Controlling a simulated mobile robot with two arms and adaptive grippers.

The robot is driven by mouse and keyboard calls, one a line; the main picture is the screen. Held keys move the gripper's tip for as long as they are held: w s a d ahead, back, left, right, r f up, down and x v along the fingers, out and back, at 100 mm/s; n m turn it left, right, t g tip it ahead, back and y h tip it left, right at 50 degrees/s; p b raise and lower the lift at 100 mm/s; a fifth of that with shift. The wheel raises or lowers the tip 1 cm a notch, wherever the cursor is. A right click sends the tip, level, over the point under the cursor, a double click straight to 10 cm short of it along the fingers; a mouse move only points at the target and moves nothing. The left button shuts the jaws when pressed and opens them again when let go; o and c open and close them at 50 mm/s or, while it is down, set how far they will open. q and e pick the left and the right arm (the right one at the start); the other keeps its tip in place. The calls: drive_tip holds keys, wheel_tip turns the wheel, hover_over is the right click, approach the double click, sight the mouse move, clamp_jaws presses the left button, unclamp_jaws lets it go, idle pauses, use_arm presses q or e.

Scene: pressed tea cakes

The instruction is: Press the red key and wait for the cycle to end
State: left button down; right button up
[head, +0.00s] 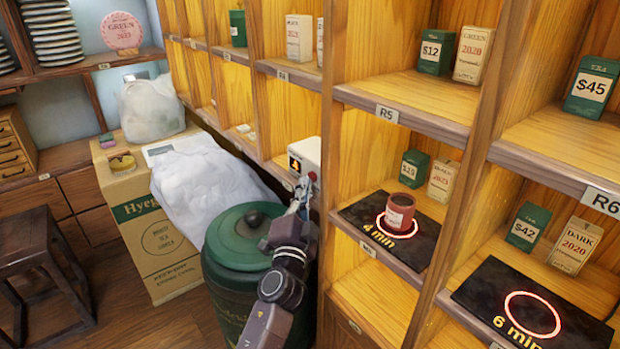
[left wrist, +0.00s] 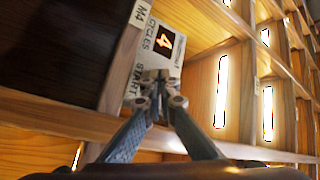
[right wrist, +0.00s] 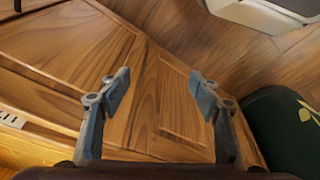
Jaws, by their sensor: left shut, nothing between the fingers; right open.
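A small white unit with an orange display (head: 302,157) stands at the shelf edge in the head view. In the left wrist view, its panel (left wrist: 143,62) carries the words CYCLES and START and an orange digit 4 (left wrist: 164,43). A small red spot, which looks like the red key (head: 312,176), shows beside my left fingertips. My left gripper (head: 302,196) is shut and empty, its tips at the panel near START. In the left wrist view, the tips (left wrist: 158,76) cover part of the panel; I cannot tell whether they touch the key. My right gripper (right wrist: 160,92) is open and empty.
A red tin (head: 398,212) stands on a black "4 min" pad (head: 362,215); a "6 min" pad (head: 485,292) is empty. Wooden panels (right wrist: 140,80) face my right gripper.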

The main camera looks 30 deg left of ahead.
use_arm(q)
drive_tip(key=shift+s, duration=0.1)
drive_tip(key=s, duration=0.1)
drive_tip(key=s+a, duration=0.1)
drive_tip(key=s, duration=0.1)
drive_tip(key=s+a+p, duration=0.1)
drive_tip(key=s, duration=0.1)
drive_tip(key=shift+s+a, duration=0.15)
drive_tip(key=shift+s, duration=0.05)
use_arm(e)
drive_tip(key=x, duration=0.3)
drive_tip(key=shift+s+f, duration=0.2)
drive_tip(key=shift+r, duration=0.1)
drive_tip(key=shift+s, duration=0.25)
